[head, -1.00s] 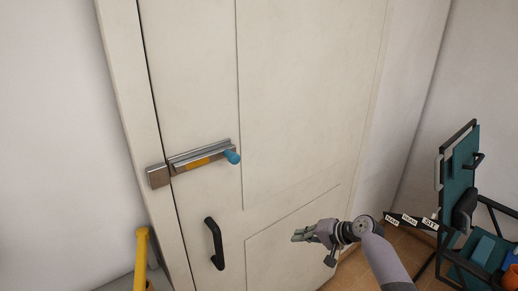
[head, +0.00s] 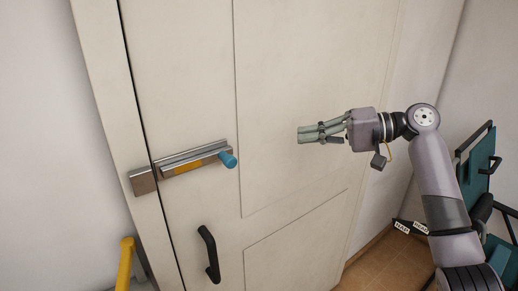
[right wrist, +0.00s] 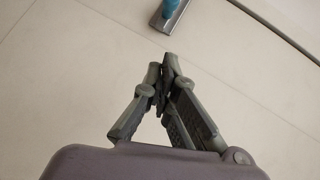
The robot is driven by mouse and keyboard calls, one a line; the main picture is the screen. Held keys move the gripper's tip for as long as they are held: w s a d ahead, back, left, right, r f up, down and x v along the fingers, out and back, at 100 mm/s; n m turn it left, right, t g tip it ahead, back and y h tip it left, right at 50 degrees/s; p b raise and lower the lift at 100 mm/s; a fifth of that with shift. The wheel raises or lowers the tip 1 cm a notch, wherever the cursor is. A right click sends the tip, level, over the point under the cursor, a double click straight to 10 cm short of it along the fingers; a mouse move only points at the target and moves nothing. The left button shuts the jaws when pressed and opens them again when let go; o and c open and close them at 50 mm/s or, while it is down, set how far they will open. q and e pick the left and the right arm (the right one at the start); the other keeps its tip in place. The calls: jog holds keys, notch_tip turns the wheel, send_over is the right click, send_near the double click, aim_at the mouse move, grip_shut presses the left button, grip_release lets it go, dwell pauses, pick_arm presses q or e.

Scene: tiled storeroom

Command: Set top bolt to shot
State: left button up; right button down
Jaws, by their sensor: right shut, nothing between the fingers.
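The top bolt (head: 195,160) is a metal slide bolt with an orange-yellow strip, mounted on the pale door. Its blue knob (head: 228,159) is at the bolt's right end. A metal keeper block (head: 143,181) sits on the frame to the left, across the door gap. In the right wrist view the knob (right wrist: 170,7) and part of the bolt show at the top edge. My right gripper (head: 300,134) is shut and empty, to the right of the knob and a little higher in the picture, apart from it. Its fingertips (right wrist: 162,62) point towards the bolt. My left gripper is not in view.
A black door handle (head: 209,254) is below the bolt. A yellow rail (head: 126,264) stands at the lower left. A teal and black rack (head: 480,165) stands at the right, partly behind my right arm. The door face between gripper and knob is clear.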

jog(key=p, duration=0.4)
send_near(232, 150)
jog(key=w+a, duration=0.2)
jog(key=a, duration=0.1)
jog(key=shift+s+a+f+p, duration=0.45)
jog(key=shift+a+f+p, duration=0.2)
jog(key=shift+p, duration=0.15)
jog(key=shift+s+a+f, duration=0.25)
jog(key=shift+s+a, duration=0.15)
jog(key=shift+a, duration=0.05)
